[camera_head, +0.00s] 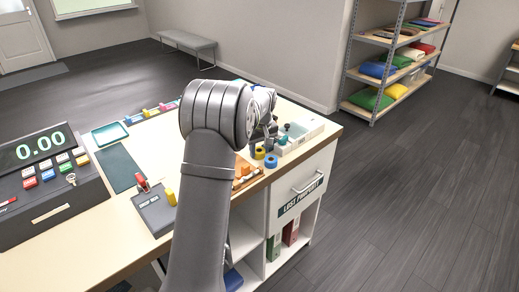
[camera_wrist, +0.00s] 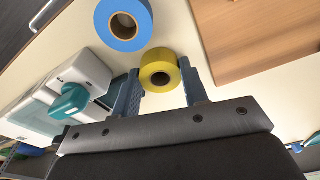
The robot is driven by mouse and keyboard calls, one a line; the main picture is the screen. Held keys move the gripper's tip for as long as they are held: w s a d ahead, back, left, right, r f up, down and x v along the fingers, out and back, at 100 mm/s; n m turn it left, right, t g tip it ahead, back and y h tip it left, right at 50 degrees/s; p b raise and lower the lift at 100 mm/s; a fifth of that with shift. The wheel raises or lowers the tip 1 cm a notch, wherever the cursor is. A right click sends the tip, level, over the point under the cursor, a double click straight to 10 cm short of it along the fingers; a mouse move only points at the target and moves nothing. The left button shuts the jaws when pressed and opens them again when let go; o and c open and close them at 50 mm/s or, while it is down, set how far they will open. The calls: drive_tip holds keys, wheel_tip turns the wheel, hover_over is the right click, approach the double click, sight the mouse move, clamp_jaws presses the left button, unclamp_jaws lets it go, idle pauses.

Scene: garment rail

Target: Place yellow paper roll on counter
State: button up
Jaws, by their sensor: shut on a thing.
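The yellow paper roll (camera_wrist: 147,78) sits between the two fingers of my gripper (camera_wrist: 161,84) in the wrist view, and the gripper is shut on it. The roll's open core faces the camera. In the head view the yellow roll (camera_head: 260,153) shows low beside my arm, over the counter (camera_head: 150,150). I cannot tell whether its underside touches the counter. A blue roll (camera_wrist: 109,36) lies close to it and shows in the head view too (camera_head: 271,162). My arm hides most of the gripper in the head view.
A white and teal dispenser (camera_wrist: 72,98) stands left of the rolls in the wrist view. A wooden tray (camera_wrist: 250,40) is on the other side. A cash register (camera_head: 45,180) and a card terminal (camera_head: 153,210) stand on the counter. The counter's right edge is close to the rolls.

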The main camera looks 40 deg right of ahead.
sight(259, 150)
drive_tip(key=shift+f, duration=0.15)
drive_tip(key=o, duration=0.7)
drive_tip(key=r, duration=0.4)
drive_tip(key=s+r, duration=0.1)
drive_tip(key=r, duration=0.7)
drive_tip(key=shift+s+a+r, duration=0.15)
drive_tip(key=shift+s, duration=0.1)
drive_tip(key=f, duration=0.4)
drive_tip(key=w+f, duration=0.1)
drive_tip(key=f, duration=0.7)
drive_tip(key=shift+w+f, duration=0.25)
drive_tip(key=shift+f, duration=0.1)
wheel_tip(259, 150, up, 3)
drive_tip(key=shift+d+r, duration=0.2)
drive_tip(key=shift+r, duration=0.4)
